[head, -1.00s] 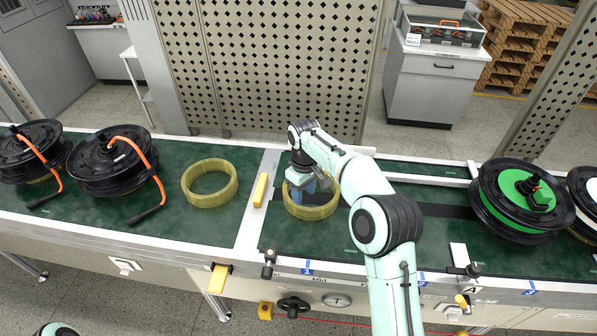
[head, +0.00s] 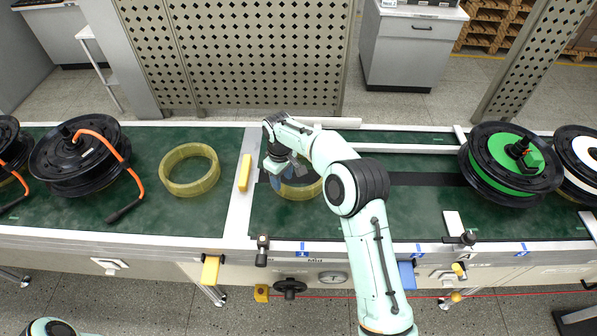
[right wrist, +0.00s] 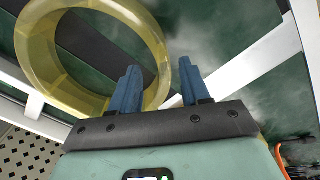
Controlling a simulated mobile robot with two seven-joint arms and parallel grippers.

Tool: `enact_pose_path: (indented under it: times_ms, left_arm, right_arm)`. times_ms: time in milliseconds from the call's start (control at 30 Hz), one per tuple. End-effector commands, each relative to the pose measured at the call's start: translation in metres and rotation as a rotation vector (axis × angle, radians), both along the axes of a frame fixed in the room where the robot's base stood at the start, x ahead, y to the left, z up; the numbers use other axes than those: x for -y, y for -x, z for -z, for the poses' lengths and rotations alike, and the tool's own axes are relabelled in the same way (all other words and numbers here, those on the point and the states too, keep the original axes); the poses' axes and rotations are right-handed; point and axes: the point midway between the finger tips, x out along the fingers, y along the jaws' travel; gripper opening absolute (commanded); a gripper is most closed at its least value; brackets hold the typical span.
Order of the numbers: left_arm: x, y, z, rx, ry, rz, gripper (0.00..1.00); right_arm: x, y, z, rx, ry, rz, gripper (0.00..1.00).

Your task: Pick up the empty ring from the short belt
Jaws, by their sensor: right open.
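The empty yellow ring (head: 304,193) lies flat on the short green belt, partly hidden by my right gripper and arm. My right gripper (head: 281,183) is over the ring's left part in the head view, pointing down. In the right wrist view its blue fingers (right wrist: 158,68) are apart, with nothing clamped. The ring (right wrist: 152,42) fills the upper left there, and its near wall passes by the left finger. I cannot tell whether they touch. My left gripper is out of view.
A second yellow ring (head: 190,170) and a black reel with an orange cable (head: 80,155) are on the left belt. A yellow block (head: 244,172) lies on the divider. A green-faced reel (head: 510,163) stands to the right. Belt between ring and reel is mostly clear.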

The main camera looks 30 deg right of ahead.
Motion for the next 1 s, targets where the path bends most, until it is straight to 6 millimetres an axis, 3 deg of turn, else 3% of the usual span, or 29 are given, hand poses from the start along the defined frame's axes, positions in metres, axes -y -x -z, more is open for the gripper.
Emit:
enact_pose_path:
  times_ms: [200,533,667,700,1000]
  left_arm:
    - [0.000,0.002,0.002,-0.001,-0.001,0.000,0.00]
    - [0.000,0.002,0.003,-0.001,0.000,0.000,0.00]
    - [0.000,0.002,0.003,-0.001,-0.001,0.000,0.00]
    - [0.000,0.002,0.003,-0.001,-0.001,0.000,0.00]
    - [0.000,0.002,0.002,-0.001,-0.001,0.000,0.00]
  right_arm:
    - [-0.003,0.002,0.034,-0.004,0.001,-0.001,0.46]
    - [-0.003,0.001,0.041,0.000,0.000,0.000,0.46]
    - [-0.003,0.001,0.041,0.000,0.000,0.000,0.04]
    - [-0.003,0.001,0.041,0.000,0.000,0.000,0.00]
    - [-0.002,0.000,0.038,0.004,0.001,0.000,0.00]
